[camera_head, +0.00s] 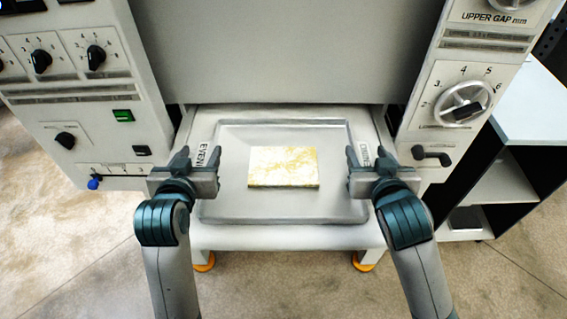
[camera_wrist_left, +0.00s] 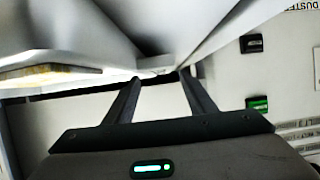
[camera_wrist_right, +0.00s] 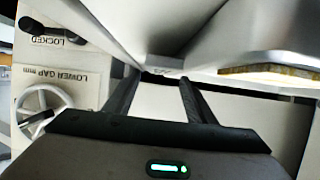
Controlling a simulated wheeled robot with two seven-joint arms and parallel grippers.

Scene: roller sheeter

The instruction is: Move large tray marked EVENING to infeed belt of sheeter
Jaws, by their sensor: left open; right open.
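The large grey tray (camera_head: 230,208) lies flat on the white infeed belt (camera_head: 290,237) of the sheeter, with a flat yellowish slab (camera_head: 284,167) on it. A label reading EVENING (camera_head: 208,157) is on its left rim, and a partly covered label is on its right rim. My left gripper (camera_head: 184,165) is open at the tray's left side. My right gripper (camera_head: 372,166) is open at the tray's right side. In both wrist views the fingers are apart near the tray's edge; whether they touch it cannot be told.
The left control panel (camera_head: 70,75) has knobs, a green switch (camera_head: 123,115) and a blue-tipped lever (camera_head: 93,184). The right panel has a round dial (camera_head: 462,103) and a dark handle (camera_head: 432,156). A shelf unit (camera_head: 510,165) stands at the right.

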